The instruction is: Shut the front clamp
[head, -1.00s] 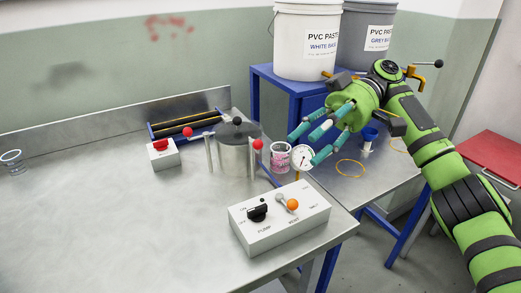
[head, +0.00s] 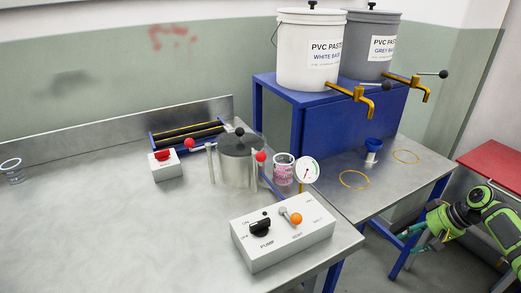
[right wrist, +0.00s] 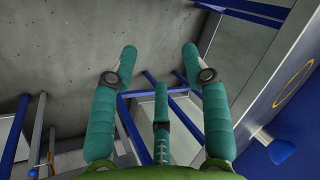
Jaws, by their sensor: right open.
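A metal pot (head: 238,166) with a black-knobbed lid stands towards the back right of the steel bench. A clamp with a red ball knob (head: 190,143) is on its left, its handle sticking out to the left. Another clamp with a red ball knob (head: 261,156) is on its right, nearer to me. I cannot tell for sure which is the front clamp or how far each is closed. My right gripper (head: 414,236) is low at the far right, well away from the pot. In the right wrist view its fingers (right wrist: 160,72) are spread and empty. My left gripper is out of view.
A control box (head: 283,236) with a black switch and orange-knobbed lever stands in front of the pot. Blue table framing (right wrist: 130,140) is close to my right fingers.

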